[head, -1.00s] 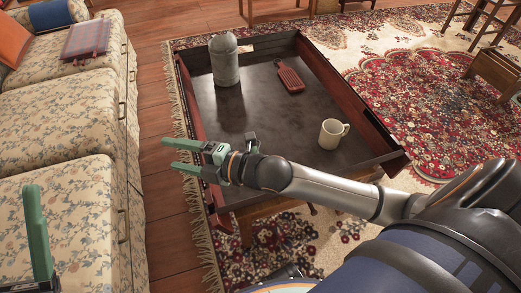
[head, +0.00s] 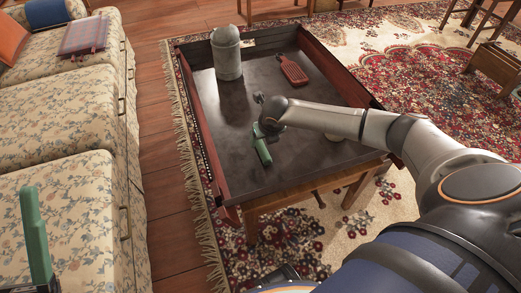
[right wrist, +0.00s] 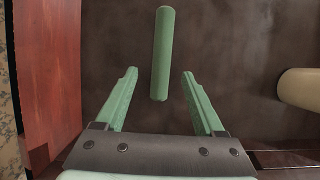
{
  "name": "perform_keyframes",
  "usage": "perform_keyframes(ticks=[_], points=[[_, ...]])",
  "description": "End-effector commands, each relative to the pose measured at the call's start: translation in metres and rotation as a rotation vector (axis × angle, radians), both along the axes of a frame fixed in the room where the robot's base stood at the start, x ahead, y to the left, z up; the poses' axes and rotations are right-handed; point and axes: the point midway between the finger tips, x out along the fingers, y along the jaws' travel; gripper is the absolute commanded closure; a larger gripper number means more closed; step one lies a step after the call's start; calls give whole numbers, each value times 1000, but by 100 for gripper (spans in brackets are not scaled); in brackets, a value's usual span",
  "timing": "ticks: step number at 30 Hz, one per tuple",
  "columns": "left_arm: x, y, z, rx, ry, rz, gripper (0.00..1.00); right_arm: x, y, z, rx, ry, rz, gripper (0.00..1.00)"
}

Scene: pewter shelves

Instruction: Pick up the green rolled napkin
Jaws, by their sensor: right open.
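The green rolled napkin (right wrist: 163,52) lies on the dark floor of the tray-like table, upright in the right wrist view. Its near end reaches between the fingertips of my right gripper (right wrist: 160,74), with gaps on both sides. The right gripper is open and holds nothing. In the head view my right gripper (head: 263,148) points down over the table's middle; its fingers are green too, and I cannot make out the napkin there. One green finger of my left gripper (head: 37,238) shows at the lower left; its opening cannot be judged.
The table has raised reddish walls (head: 205,140). A floral sofa (head: 65,115) is left.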

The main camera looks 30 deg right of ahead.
Motion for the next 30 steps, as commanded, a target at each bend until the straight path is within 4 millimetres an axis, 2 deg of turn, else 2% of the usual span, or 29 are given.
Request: perform_keyframes(ticks=[1, 5, 15, 25, 30], points=[[0, -1, -6, -1, 5, -6, 41, 2, 0, -7, 0, -1, -1, 29], [0, -2, -10, 0, 13, -11, 41, 5, -1, -13, 1, -2, -1, 29], [1, -5, -46, 15, 30, -25, 41, 19, -7, -53, 2, -4, -1, 29], [1, -7, -47, 22, 31, -22, 41, 22, -9, -57, 0, -3, 0, 29], [2, -6, -47, 17, 31, -20, 41, 21, -9, -57, 1, -3, 1, 47]])
